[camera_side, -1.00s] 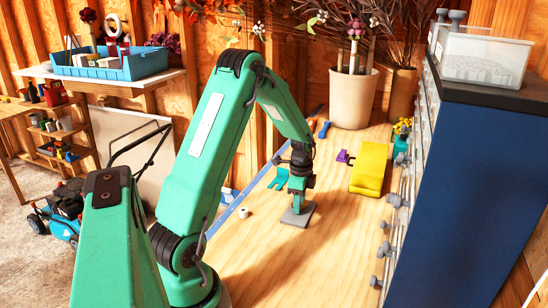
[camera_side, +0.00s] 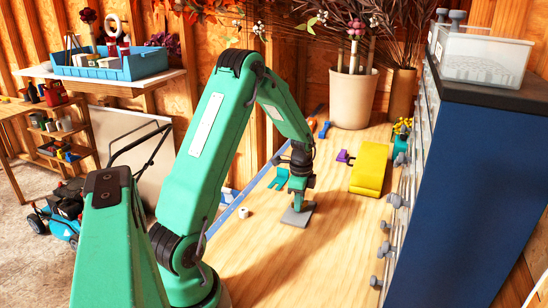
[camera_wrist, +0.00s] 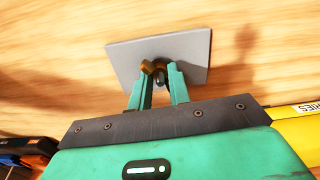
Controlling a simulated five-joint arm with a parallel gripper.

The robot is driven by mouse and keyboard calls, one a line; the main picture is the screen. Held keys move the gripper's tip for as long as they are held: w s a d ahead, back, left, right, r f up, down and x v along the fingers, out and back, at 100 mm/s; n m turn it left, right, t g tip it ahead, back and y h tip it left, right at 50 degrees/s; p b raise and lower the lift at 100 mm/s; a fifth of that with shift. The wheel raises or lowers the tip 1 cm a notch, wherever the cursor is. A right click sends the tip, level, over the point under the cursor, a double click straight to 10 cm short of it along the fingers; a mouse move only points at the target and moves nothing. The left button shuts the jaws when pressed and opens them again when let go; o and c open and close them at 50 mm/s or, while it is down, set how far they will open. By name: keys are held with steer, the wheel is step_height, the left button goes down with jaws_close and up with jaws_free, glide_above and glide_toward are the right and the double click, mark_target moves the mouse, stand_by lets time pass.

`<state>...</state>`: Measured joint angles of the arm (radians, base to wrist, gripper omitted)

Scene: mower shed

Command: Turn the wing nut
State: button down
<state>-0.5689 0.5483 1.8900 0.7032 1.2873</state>
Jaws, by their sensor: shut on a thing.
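A flat grey plate (camera_wrist: 192,50) lies on the wooden bench top; it also shows in the side view (camera_side: 290,218). A small brass-coloured wing nut (camera_wrist: 148,67) stands near the middle of the plate, on a dark post that is partly hidden. My gripper (camera_wrist: 158,76) points down over the plate, its two green fingers shut on the wing nut. In the side view my gripper (camera_side: 298,205) hides the nut.
A yellow block-like object (camera_side: 369,168) and a small purple part (camera_side: 344,157) lie right of the plate. A teal bracket (camera_side: 279,178) lies behind it, and a small white ring (camera_side: 244,212) lies left. A blue cabinet (camera_side: 470,190) borders the right. The front bench is clear.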

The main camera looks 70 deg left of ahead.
steer(key=shift+n, duration=0.5)
steer(key=n, duration=1.6)
steer(key=shift+d, duration=0.1)
steer(key=n, duration=0.4)
steer(key=shift+n, duration=0.3)
steer(key=n, duration=0.4)
steer(key=shift+n, duration=0.3)
steer(key=n, duration=0.4)
steer(key=shift+w, duration=0.1)
steer(key=shift+n, duration=2.1)
